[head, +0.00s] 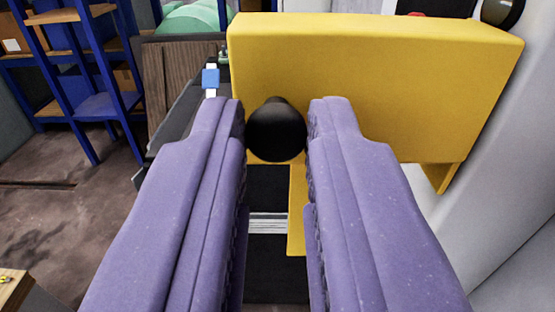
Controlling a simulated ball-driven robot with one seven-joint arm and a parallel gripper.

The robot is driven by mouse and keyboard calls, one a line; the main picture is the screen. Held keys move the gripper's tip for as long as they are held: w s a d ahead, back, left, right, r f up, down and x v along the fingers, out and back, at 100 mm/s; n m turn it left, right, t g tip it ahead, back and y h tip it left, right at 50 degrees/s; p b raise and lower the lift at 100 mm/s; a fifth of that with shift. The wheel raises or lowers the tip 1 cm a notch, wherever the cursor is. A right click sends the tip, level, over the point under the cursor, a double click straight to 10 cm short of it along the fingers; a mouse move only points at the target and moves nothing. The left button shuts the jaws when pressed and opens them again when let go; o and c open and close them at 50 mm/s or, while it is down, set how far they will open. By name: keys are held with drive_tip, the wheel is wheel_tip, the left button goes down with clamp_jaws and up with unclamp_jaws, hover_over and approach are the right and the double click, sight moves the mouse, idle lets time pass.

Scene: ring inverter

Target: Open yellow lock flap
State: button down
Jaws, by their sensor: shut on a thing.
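The yellow lock flap (375,85) fills the upper right of the head view as a broad yellow block with a flat top edge. A round black knob (276,130) sits at its lower left, in front of the yellow face. My gripper (277,122) has two purple fingers, one on each side of the knob, and is shut on it. A narrow yellow strip (297,210) runs down below the knob, partly hidden by the right finger. What lies behind the yellow block is hidden.
Blue shelving (75,75) with boxes stands at the far left over a brown floor (60,215). A curved white surface (490,190) is close on the right. A dark panel with a pale slotted strip (267,223) lies between the fingers.

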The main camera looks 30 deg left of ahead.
drive_tip(key=shift+s+d+r+n+g+y+p, duration=0.1)
drive_tip(key=shift+d+r+n+g+y+p, duration=0.05)
drive_tip(key=shift+d+n+g+y+p, duration=0.6)
drive_tip(key=shift+y, duration=0.25)
drive_tip(key=c, duration=1)
unclamp_jaws()
drive_tip(key=shift+c, duration=0.2)
drive_tip(key=s+d+r+p, duration=0.1)
drive_tip(key=s+r, duration=0.1)
drive_tip(key=s, duration=0.6)
drive_tip(key=s+r+p, duration=0.1)
drive_tip(key=s+r, duration=0.1)
drive_tip(key=s, duration=0.6)
drive_tip(key=shift+d+r, duration=0.35)
drive_tip(key=shift+r, duration=0.05)
